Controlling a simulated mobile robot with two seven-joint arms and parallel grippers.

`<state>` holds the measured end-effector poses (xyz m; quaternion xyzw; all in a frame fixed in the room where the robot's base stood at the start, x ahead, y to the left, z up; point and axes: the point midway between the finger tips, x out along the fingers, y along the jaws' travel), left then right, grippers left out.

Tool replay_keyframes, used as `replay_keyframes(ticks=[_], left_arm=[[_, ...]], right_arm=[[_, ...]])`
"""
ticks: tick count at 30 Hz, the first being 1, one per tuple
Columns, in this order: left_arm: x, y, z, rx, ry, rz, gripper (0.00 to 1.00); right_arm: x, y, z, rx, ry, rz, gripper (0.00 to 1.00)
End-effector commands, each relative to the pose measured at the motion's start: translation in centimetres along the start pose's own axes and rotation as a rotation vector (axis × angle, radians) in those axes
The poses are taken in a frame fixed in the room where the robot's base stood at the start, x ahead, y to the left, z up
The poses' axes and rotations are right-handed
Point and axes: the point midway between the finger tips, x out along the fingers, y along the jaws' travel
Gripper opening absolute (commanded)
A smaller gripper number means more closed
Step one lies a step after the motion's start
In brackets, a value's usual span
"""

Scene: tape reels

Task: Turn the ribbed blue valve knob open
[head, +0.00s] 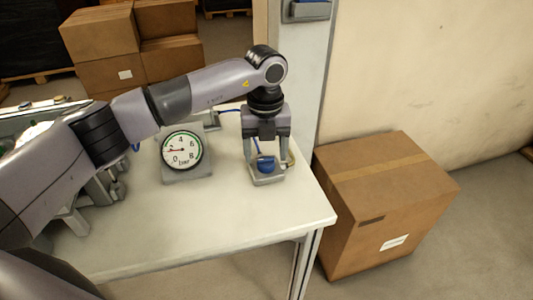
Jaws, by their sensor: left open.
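The blue valve knob (266,164) sits on a small grey base (268,180) near the right end of the white table (215,228). Its ribs are too small to make out. My left gripper (267,158) points down over the knob, its fingers on either side of it. The gripper is open; I cannot tell whether a finger touches the knob. The upper part of the knob is partly hidden by the gripper. A round pressure gauge (182,149) marked in bar stands to the left, its red needle pointing left. My right gripper is not in view.
A large cardboard box (385,200) stands on the floor right of the table. More boxes (130,45) are stacked behind at the upper left. A blue hose (228,111) runs behind the gauge. The table's front is clear.

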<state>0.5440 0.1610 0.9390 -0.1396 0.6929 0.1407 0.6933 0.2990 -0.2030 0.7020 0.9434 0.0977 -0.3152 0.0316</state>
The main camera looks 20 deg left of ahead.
Motion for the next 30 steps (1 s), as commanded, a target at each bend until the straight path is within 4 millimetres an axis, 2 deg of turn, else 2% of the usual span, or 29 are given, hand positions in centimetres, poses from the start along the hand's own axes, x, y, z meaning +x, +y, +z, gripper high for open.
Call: replay_keyframes(ticks=[6, 14, 15, 20, 30], left_arm=[[2.1, 0.0, 0.0, 0.001, 0.001, -0.001, 0.69], [2.4, -0.1, 0.0, 0.001, 0.000, -0.001, 0.69], [2.4, -0.1, 0.0, 0.001, 0.000, -0.001, 0.66], [2.4, -0.1, 0.0, 0.001, 0.000, -0.001, 0.14], [2.4, -0.1, 0.0, 0.034, 0.001, -0.002, 0.14]], right_arm=[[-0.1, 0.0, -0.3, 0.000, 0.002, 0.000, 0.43], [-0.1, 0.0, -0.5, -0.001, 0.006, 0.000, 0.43], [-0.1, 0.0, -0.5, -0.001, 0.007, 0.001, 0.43], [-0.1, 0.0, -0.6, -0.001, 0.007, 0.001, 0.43], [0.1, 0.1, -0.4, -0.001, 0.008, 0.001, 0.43]])
